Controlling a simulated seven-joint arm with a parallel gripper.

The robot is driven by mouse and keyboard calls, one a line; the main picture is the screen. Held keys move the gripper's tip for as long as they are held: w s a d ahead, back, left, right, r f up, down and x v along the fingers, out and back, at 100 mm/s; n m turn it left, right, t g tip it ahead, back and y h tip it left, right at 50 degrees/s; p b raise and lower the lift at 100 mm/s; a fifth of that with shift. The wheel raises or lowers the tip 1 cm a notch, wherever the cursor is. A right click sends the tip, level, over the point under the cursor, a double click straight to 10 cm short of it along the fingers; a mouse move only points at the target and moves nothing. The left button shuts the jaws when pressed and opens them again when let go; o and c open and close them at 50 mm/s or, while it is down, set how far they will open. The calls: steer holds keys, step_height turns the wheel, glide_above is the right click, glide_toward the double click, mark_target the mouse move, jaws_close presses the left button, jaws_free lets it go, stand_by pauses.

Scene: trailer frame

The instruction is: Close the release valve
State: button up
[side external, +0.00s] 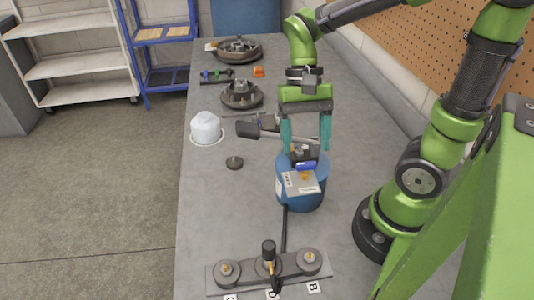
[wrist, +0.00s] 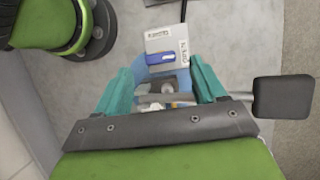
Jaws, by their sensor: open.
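The blue part shows beside the plate in the wrist view (wrist: 161,57). I cannot tell for sure which fitting is the release valve. My gripper (side external: 305,149) is open, pointing down over the canister top. Its teal fingers straddle the fittings in the wrist view (wrist: 163,78); contact cannot be told.
A rod with a dark block-like handle (side external: 247,129) sticks out left of the gripper. A fixture plate (side external: 245,272) with knobs lies at the front, a dark hose runs toward it.

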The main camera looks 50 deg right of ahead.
mark_target(306, 162)
steer(key=shift+x, duration=1.6)
steer(key=c, duration=1.1)
steer(key=shift+o, duration=0.2)
